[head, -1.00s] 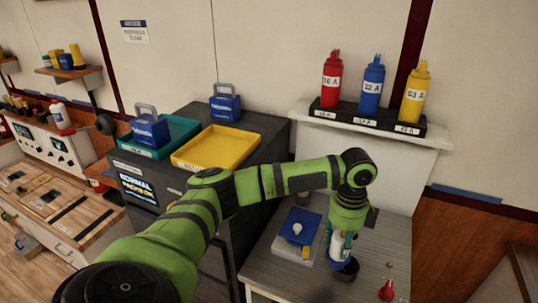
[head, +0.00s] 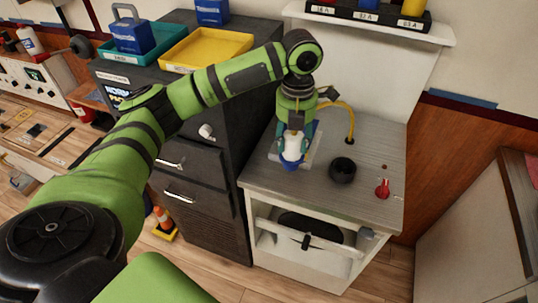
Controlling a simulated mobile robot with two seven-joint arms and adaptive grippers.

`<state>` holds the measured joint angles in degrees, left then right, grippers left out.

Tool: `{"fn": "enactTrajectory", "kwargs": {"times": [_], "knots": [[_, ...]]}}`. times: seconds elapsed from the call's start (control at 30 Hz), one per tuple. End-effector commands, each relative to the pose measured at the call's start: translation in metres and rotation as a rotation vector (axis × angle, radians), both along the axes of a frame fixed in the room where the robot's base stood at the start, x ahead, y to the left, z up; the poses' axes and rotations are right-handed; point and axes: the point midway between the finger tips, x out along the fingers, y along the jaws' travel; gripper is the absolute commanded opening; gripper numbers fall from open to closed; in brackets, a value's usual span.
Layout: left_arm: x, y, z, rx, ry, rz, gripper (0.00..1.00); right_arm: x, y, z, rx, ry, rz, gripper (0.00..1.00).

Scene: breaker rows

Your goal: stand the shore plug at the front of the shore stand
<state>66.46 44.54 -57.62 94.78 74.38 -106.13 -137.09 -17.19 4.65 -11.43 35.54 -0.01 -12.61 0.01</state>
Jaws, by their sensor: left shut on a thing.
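My left gripper (head: 294,150) points down over the counter and is shut on a small white-and-blue object, which looks like the shore plug (head: 292,147). The plug is roughly upright between the fingers. Beneath and around it lies a pale plate (head: 274,156), seemingly the base of the shore stand. The gripper and plug hide most of the stand, so I cannot tell whether the plug touches it. My right gripper is not in view.
A red item (head: 382,188) is near the counter's right edge. A yellow cable (head: 350,118) arches from the counter behind my wrist. Drawers with a yellow tray (head: 207,50) stand left. The counter's (head: 390,150) right side is mostly clear.

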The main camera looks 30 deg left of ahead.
Motion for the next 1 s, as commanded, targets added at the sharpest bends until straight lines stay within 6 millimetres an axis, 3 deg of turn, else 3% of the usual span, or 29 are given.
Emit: {"fn": "enactTrajectory", "kwargs": {"times": [0.1, 0.33, 0.47, 0.77, 1.0], "knots": [[-0.003, 0.03, -0.013, 0.003, 0.003, 0.007, 0.17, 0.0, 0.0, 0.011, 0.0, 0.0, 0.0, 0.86], [-0.005, 0.066, -0.037, 0.0, 0.0, 0.004, 0.17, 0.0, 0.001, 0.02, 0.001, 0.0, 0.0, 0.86], [-0.005, 0.071, -0.043, 0.0, -0.001, 0.001, 0.17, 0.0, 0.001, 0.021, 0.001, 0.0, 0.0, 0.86], [-0.006, 0.072, -0.079, 0.001, -0.001, 0.003, 0.17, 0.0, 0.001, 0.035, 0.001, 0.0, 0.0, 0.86], [-0.005, 0.072, -0.082, 0.0, -0.003, 0.002, 0.17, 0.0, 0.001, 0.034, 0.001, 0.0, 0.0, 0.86]]}}
